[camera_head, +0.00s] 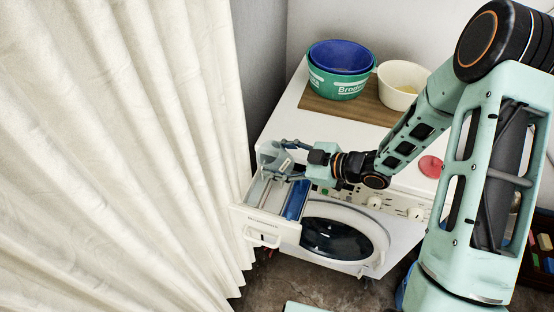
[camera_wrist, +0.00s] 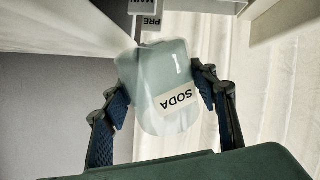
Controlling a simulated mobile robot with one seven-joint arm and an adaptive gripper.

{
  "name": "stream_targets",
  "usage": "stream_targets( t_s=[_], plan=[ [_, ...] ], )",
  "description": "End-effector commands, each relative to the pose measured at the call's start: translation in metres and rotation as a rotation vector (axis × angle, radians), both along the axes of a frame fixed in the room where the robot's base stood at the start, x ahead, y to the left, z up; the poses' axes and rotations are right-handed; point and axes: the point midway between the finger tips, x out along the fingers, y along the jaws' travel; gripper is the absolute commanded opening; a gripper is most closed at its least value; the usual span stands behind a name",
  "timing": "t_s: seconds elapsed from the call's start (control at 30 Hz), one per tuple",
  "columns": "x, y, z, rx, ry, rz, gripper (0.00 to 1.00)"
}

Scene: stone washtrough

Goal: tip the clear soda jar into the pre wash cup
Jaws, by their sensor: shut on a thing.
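The clear soda jar (camera_wrist: 160,75) has a pale, see-through body and a white SODA label, which reads upside down in the wrist view. My gripper (camera_wrist: 158,88) is shut on it, one finger on each side. In the head view my gripper (camera_head: 283,154) is above the back of the pulled-out detergent drawer (camera_head: 263,217); the jar is small and hard to make out there. PRE (camera_wrist: 151,21) and MAIN (camera_wrist: 144,5) labels show just beyond the jar in the wrist view. The pre wash cup itself cannot be clearly told apart. Whether anything is pouring is unclear.
The drawer juts from a white washing machine (camera_head: 405,180) with a round door (camera_head: 337,238). A blue bowl (camera_head: 341,55) nested in a green tub (camera_head: 338,86) and a cream bowl (camera_head: 401,84) stand on a wooden board (camera_head: 340,109). A pale curtain (camera_head: 120,150) hangs close at left.

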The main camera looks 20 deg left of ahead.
Motion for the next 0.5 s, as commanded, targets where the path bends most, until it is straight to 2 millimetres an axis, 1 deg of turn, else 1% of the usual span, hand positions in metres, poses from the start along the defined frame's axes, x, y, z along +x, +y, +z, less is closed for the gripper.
stream_targets(
  t_s=[0.03,0.3,0.5],
  plan=[
    [0.0006,0.0001,-0.0047,0.002,-0.003,0.001,0.24],
    [-0.0002,0.0001,-0.0043,0.018,0.010,-0.001,0.24],
    [-0.0010,0.0009,-0.0085,0.146,0.091,-0.002,0.24]
  ],
)
